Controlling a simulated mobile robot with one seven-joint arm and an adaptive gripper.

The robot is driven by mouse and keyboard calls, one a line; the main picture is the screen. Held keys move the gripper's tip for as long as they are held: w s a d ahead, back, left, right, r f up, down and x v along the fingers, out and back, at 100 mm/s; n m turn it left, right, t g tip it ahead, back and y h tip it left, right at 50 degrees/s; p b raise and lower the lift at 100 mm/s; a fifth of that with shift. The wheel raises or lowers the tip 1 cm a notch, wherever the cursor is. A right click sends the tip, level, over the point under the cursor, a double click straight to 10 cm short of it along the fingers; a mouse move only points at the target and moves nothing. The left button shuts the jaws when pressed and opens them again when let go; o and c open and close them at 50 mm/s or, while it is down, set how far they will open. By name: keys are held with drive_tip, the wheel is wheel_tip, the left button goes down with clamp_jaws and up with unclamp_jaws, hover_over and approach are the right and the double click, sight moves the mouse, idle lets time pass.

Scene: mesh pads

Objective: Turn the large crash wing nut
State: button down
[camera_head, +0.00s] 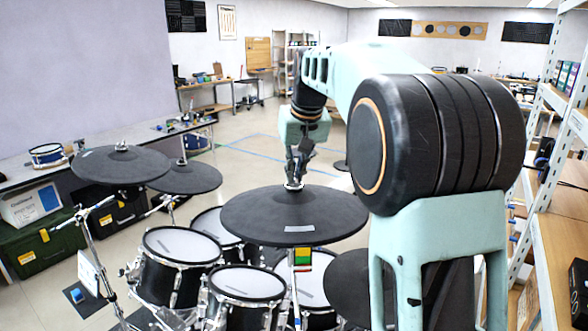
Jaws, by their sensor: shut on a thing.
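The large crash cymbal (335,213), a wide black disc with a pale label, sits level in the middle of the head view. Its wing nut (293,186) shows as a small bright metal piece at the cymbal's centre, mostly covered by my fingers. My gripper (294,177) points down from above onto the cymbal's centre and is shut on the wing nut. The exact fit of the fingers around the nut is too small to make out.
Another large black cymbal (110,168) stands at left, with a smaller one (190,178) beside it. Several drums with white heads, including one (247,284) in front, stand below. Metal shelving (552,150) lines the right. The floor behind the kit is open.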

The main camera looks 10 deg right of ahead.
drive_tip(key=n+y+p, duration=0.1)
drive_tip(key=n, duration=0.1)
drive_tip(key=n+y+p, duration=0.1)
drive_tip(key=n, duration=0.1)
drive_tip(key=n+g+y+p, duration=0.1)
drive_tip(key=n+p, duration=0.1)
drive_tip(key=shift+w+d+r, duration=0.15)
drive_tip(key=shift+d+r, duration=0.1)
drive_tip(key=shift+d, duration=0.1)
drive_tip(key=n+p, duration=0.1)
drive_tip(key=n, duration=0.1)
drive_tip(key=n+g+y+p, duration=0.1)
drive_tip(key=n+p, duration=0.1)
drive_tip(key=shift+w+g, duration=0.15)
drive_tip(key=shift+g, duration=0.15)
drive_tip(key=shift+f+n+g+y+p, duration=0.15)
drive_tip(key=shift+n+g+y+p, duration=0.25)
drive_tip(key=shift+n+p, duration=0.85)
drive_tip(key=c, duration=2.1)
unclamp_jaws()
drive_tip(key=shift+f, duration=0.1)
drive_tip(key=w+v, duration=0.1)
drive_tip(key=v, duration=1.1)
drive_tip(key=shift+s, duration=0.4)
drive_tip(key=shift+w, duration=0.1)
